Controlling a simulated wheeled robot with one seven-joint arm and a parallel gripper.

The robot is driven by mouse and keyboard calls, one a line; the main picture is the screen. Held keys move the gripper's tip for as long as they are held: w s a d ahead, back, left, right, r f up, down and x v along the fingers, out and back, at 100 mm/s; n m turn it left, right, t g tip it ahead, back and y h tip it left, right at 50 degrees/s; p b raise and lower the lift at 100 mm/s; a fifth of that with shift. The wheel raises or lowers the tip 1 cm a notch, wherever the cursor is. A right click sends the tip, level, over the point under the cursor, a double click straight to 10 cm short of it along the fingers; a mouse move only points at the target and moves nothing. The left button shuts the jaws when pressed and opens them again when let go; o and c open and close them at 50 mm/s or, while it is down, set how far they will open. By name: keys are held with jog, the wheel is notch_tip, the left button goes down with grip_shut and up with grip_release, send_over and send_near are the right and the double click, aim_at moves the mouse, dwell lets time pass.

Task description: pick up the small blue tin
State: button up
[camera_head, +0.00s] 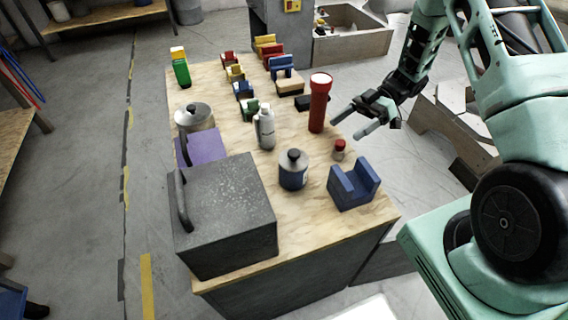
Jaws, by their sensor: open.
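A small tin (293,178) with a blue body, grey shoulder and black cap stands upright on the near part of the wooden table (310,222). My gripper (347,129) is open and empty. It is to the right of and beyond the tin in the picture, near the table's right edge, with its fingers pointing left. The gripper is apart from the tin. Nothing hides the tin.
Near the tin are a blue cradle-shaped block (354,187), a small red-capped jar (339,149), a red flashlight (319,105) and a grey-white bottle (265,130). A large dark grey box (228,215) stands to its left. Several coloured blocks sit farther back.

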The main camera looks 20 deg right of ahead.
jog(key=p, duration=0.1)
send_near(299, 165)
jog(key=a+f, duration=0.1)
jog(key=w+a+f, duration=0.1)
jog(key=w+f, duration=0.1)
jog(key=f, duration=0.1)
jog(key=shift+a+f, duration=0.1)
jog(key=shift+a, duration=0.3)
jog(key=shift+f+p+x, duration=0.15)
jog(key=shift+p+x, duration=0.25)
jog(key=shift+x, duration=1.15)
jog(key=shift+f+p+x, duration=0.1)
jog(key=shift+p+x, duration=0.25)
jog(key=shift+x, duration=1.15)
jog(key=shift+d, duration=0.15)
jog(key=c, duration=1.2)
